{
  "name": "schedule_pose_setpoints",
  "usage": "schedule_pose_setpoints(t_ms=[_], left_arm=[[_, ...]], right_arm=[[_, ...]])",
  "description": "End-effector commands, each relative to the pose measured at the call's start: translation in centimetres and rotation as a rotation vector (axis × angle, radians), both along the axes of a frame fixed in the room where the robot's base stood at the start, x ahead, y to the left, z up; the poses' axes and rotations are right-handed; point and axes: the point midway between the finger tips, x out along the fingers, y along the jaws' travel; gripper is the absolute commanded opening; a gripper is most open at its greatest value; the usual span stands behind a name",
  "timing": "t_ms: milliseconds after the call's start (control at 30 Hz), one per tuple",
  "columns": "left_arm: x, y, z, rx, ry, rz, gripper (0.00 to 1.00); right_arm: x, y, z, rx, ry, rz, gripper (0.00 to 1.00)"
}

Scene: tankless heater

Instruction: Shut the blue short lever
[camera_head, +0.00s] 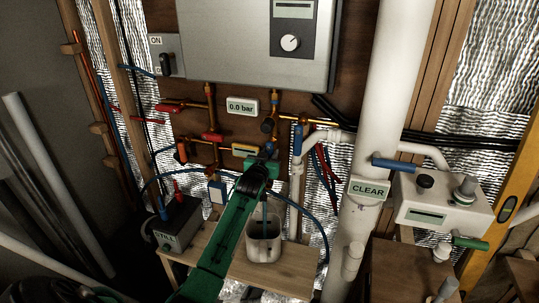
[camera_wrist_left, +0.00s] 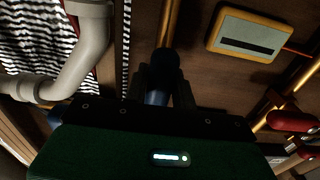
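My left gripper (camera_head: 268,156) reaches up from the bottom on its green arm to the brass pipework below the heater. A small dark blue lever (camera_wrist_left: 157,97) shows between its two dark fingers in the left wrist view, under a dark round valve part (camera_wrist_left: 167,62). The fingers stand apart around the blue piece; whether they press on it I cannot tell. In the head view the gripper covers most of this lever. Another blue lever (camera_head: 298,139) stands upright just right of the gripper on the white pipe. My right gripper is not in view.
The heater (camera_head: 255,40) hangs above, with a 0.0 bar gauge (camera_head: 241,106) below it. Red-handled valves (camera_head: 170,107) are at left.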

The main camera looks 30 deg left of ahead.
Motion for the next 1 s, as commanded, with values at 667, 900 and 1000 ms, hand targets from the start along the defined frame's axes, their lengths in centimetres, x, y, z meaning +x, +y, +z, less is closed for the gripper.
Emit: schedule_pose_setpoints(t_ms=[667,900,1000], left_arm=[[-0.1,0.3,0.0,0.093,0.025,0.001,0.0],[-0.3,0.9,0.2,0.274,0.074,0.0,0.0],[-0.3,1.1,0.3,0.365,0.098,0.0,0.0]], right_arm=[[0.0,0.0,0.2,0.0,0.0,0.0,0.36],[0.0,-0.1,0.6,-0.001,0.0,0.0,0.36],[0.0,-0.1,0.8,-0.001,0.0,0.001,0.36]])
